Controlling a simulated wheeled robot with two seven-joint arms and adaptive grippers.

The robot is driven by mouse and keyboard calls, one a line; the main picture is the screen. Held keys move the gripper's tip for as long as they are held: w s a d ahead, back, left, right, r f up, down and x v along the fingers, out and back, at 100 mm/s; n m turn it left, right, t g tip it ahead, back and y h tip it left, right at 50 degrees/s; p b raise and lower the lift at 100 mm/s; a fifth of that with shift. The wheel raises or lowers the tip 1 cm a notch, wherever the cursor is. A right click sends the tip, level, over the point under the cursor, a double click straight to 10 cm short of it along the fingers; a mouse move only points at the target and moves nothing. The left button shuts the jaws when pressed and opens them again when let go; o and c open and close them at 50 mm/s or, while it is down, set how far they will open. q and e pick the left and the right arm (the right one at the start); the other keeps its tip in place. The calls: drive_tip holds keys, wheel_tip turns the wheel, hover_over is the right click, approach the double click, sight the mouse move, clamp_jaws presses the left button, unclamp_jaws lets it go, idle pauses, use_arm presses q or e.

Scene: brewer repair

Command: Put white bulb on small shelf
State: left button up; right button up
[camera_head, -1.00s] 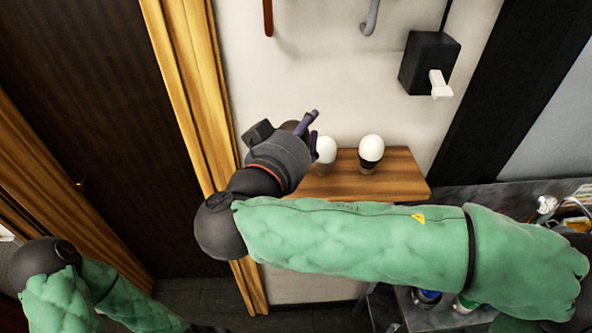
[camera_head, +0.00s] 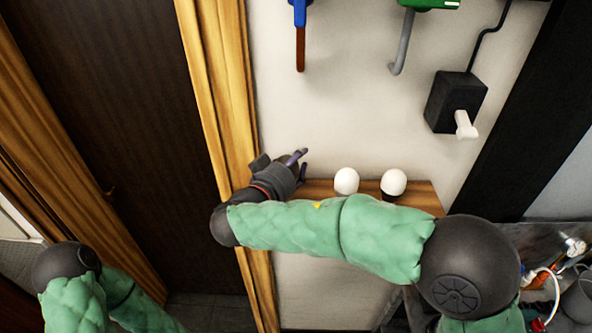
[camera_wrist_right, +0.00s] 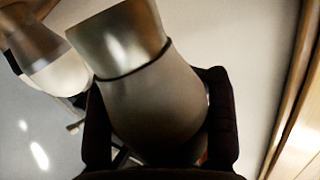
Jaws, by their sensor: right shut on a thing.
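Two white bulbs show in the head view, a left bulb (camera_head: 346,181) and a right bulb (camera_head: 394,182), on the small wooden shelf (camera_head: 425,198). My right gripper (camera_head: 300,166) is by the shelf's left end, left of both bulbs. In the right wrist view, its dark fingers (camera_wrist_right: 160,125) are shut on a bulb (camera_wrist_right: 150,95) that looks grey in shade, with its metal base pointing up in the picture. This held bulb cannot be made out in the head view. Another bulb (camera_wrist_right: 62,72) shows beyond it, upper left. My left gripper is out of view.
A wooden door frame (camera_head: 215,85) stands close to the left of my right gripper. A black box (camera_head: 455,100) with a white piece hangs on the wall above right of the shelf. Tools hang above. A cluttered worktop (camera_head: 540,240) is at lower right.

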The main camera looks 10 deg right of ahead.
sight(296, 172)
drive_tip(key=shift+w+f, duration=0.3)
drive_tip(key=shift+f, duration=0.1)
wheel_tip(296, 172, down, 3)
drive_tip(key=shift+w+r+p, duration=0.1)
drive_tip(key=shift+p, duration=0.4)
drive_tip(key=shift+f, duration=0.2)
drive_tip(key=shift+f, duration=0.1)
drive_tip(key=o, duration=1.4)
drive_tip(key=shift+o, duration=0.2)
